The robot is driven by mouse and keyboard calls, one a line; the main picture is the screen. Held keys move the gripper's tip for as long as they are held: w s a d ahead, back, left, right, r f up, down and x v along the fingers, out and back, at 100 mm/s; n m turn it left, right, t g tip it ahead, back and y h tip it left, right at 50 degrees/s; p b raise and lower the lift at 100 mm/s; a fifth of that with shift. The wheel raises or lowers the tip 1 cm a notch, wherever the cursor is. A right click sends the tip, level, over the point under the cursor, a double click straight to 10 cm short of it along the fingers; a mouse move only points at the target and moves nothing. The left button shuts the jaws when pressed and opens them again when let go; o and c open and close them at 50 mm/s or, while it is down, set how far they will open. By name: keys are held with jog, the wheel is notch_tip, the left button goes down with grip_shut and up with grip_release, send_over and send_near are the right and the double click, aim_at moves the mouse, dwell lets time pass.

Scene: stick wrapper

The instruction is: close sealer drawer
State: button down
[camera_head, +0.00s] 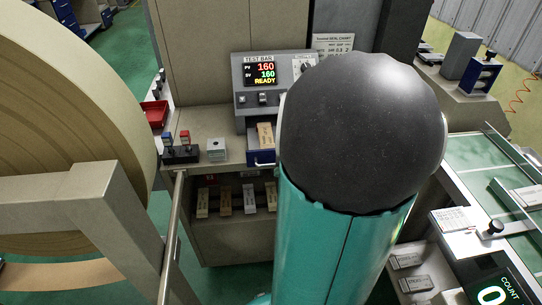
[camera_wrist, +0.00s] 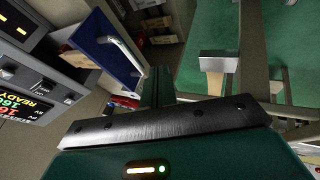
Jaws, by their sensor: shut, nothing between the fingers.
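The sealer (camera_head: 270,80) is a grey box with a lit display reading 160, 160 and READY. Its drawer stands out from below the front, with a blue front panel (camera_head: 262,158) and a tan piece (camera_head: 265,135) inside. In the wrist view the blue drawer front (camera_wrist: 103,50) is at upper left, with a silver bar handle (camera_wrist: 122,55). My gripper (camera_wrist: 160,82) is shut and empty, beside the handle's lower end; I cannot tell if they touch. My arm hides the gripper and the sealer's right side in the head view.
A small grey block (camera_head: 216,149) and a switch box (camera_head: 181,154) sit on the bench left of the drawer. A shelf below holds several tan and white blocks (camera_head: 226,200). A large tan roll (camera_head: 70,110) fills the left. A green conveyor (camera_head: 480,165) is at right.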

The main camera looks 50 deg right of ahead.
aim_at(265, 131)
jog(key=w+f, duration=0.1)
jog(key=w+d, duration=0.1)
jog(key=w+d+f, duration=0.1)
jog(key=w, duration=0.1)
jog(key=shift+d+f, duration=0.2)
jog(key=shift+f, duration=0.1)
jog(key=shift+w+d, duration=0.1)
jog(key=shift+w, duration=0.05)
jog(key=w+d, duration=0.3)
jog(key=w, duration=0.1)
jog(key=w+d, duration=0.7)
jog(key=w, duration=0.1)
jog(key=shift+w+d, duration=0.4)
jog(key=shift+w+d+r, duration=0.1)
jog(key=shift+w+d, duration=0.2)
jog(key=shift+w, duration=0.05)
jog(key=shift+w+r, duration=0.1)
jog(key=shift+a, duration=0.2)
